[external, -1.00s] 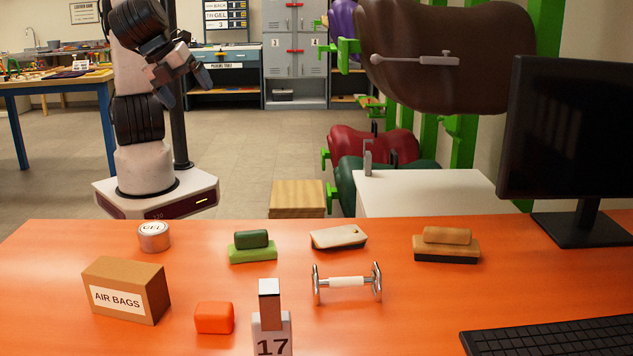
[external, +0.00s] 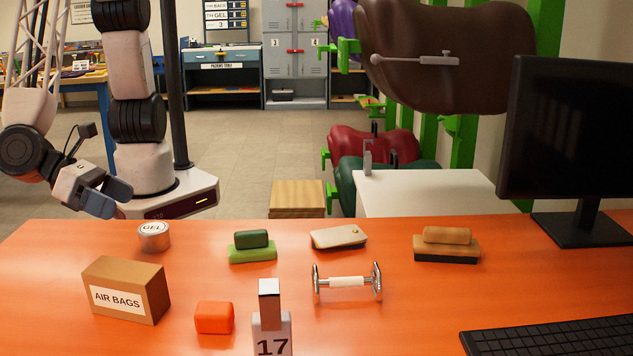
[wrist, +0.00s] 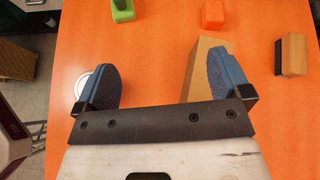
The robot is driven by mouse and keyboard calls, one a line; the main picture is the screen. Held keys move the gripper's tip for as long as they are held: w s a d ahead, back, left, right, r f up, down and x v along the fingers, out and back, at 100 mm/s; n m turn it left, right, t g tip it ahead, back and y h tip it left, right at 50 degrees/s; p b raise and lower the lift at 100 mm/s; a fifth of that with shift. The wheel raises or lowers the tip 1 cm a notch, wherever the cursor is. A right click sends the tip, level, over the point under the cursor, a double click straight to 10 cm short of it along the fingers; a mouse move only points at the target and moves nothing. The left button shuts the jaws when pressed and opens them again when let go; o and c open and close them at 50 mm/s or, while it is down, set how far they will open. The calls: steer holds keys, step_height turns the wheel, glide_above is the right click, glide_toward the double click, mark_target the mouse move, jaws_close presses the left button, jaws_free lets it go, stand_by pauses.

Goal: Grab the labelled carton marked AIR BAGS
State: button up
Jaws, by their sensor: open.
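The AIR BAGS carton (external: 126,290) is a brown box with a white label, standing on the orange table at the front left. In the wrist view the carton (wrist: 204,68) shows between my fingers, nearer the right one, which partly covers it. My gripper (external: 112,200) is at the table's far left edge in the external view, behind the carton and apart from it. In the wrist view my gripper (wrist: 165,80) has its two blue fingers spread wide with nothing held between them.
A GEL tin (external: 154,236) stands behind the carton, and a red-orange block (external: 215,317) lies to its right. A green brush (external: 252,247), a dumbbell-shaped tool (external: 347,283) and a stand marked 17 (external: 271,330) are further right. A monitor (external: 570,140) is at the right.

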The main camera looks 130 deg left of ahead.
mark_target(111, 267)
steer(key=d+f+m+t+h, duration=0.1)
steer(key=d+f+m+t, duration=0.2)
steer(key=d+f, duration=0.3)
steer(key=d+m, duration=0.1)
steer(key=d, duration=0.2)
steer(key=shift+s+d+m, duration=0.2)
steer(key=shift+m, duration=0.2)
steer(key=shift+f, duration=0.1)
steer(key=shift+x, duration=1.35)
steer(key=shift+x, duration=2.6)
steer(key=shift+c, duration=0.4)
steer(key=c, duration=1.1)
steer(key=shift+o, duration=0.2)
steer(key=shift+r, duration=0.3)
